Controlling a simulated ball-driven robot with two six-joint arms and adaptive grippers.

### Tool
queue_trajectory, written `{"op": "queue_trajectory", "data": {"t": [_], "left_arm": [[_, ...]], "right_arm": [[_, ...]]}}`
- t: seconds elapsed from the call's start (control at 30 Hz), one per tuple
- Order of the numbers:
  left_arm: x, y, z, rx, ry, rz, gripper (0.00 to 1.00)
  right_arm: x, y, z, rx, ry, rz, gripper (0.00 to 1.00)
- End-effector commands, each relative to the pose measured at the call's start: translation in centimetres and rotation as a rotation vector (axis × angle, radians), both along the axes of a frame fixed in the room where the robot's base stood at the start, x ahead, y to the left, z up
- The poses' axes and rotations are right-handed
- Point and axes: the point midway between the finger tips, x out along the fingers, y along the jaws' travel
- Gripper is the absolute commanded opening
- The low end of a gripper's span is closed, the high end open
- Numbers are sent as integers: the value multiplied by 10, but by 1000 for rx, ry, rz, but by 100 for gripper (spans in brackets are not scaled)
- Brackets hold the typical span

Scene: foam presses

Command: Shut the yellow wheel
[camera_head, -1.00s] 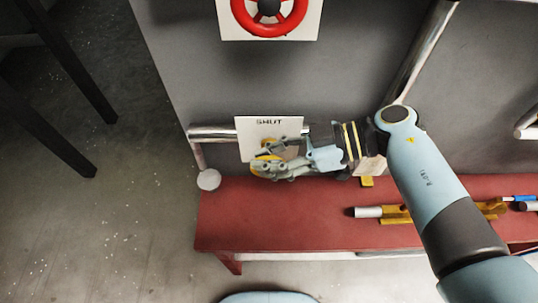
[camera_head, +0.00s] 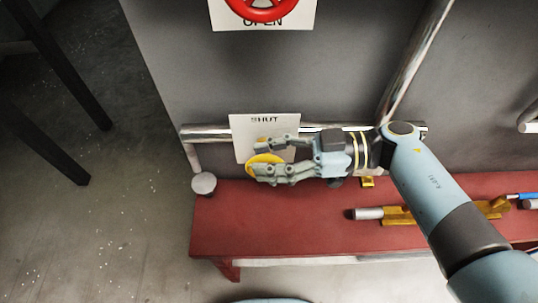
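The yellow wheel (camera_head: 264,159) is mounted in front of a white plate (camera_head: 240,128) that reads SHUT. Grey fingers cover much of the wheel, and its yellow edge shows between and left of them. My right gripper (camera_head: 268,157) reaches in from the right. Its fingers are spread apart, one over the upper part of the wheel and one across its lower part. I cannot tell whether they touch it. My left gripper is not in view.
A red wheel (camera_head: 286,12) on a plate marked OPEN sits above. A metal pipe (camera_head: 209,133) runs behind the SHUT plate. A red bench (camera_head: 297,225) stands below, with yellow-and-silver tools (camera_head: 399,215) on it.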

Motion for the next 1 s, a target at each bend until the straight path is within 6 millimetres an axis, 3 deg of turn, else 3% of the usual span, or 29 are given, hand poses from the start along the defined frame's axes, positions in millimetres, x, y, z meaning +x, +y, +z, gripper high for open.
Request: {"op": "queue_trajectory", "data": {"t": [0.37,0.8,1.0], "left_arm": [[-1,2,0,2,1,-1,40],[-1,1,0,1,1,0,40],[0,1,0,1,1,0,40]], "right_arm": [[0,-8,0,-2,0,0,37],[0,-97,13,-4,1,1,37],[0,-117,16,-2,0,0,37]]}}
